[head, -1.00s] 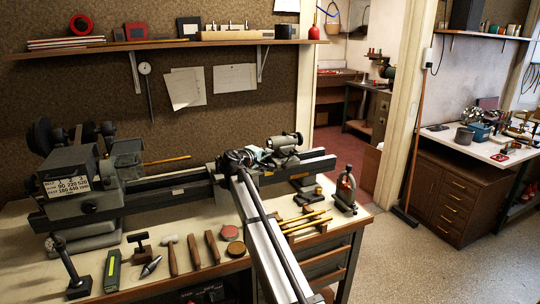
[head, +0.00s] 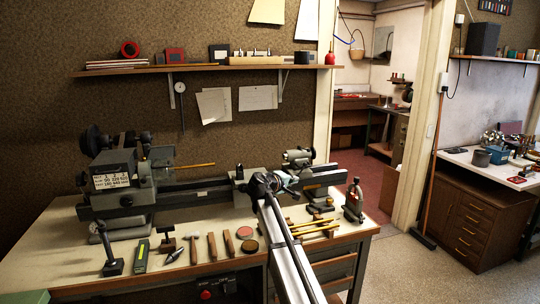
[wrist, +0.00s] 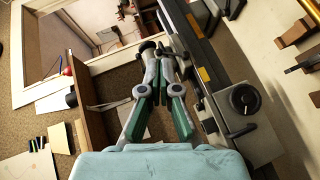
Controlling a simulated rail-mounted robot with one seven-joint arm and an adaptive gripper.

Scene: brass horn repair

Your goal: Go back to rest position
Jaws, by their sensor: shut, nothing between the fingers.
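My gripper is shut and empty in the wrist view (wrist: 157,52), its two green-and-grey fingers brought together. In the head view my arm reaches up from the bottom edge, and its dark and pale-blue wrist end appears in front of the lathe bed; the fingertips are too small to make out there. The grey lathe (head: 135,180) stands along the back of the workbench (head: 75,275). Its bed and a handwheel (wrist: 243,98) show close beside the fingers in the wrist view.
Hammers and other hand tools (head: 212,246) lie along the bench front. Yellow rods (head: 312,228) and a small dark device (head: 353,200) are right of my arm. A wall shelf (head: 210,67) runs above. Open floor (head: 405,270) lies to the right.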

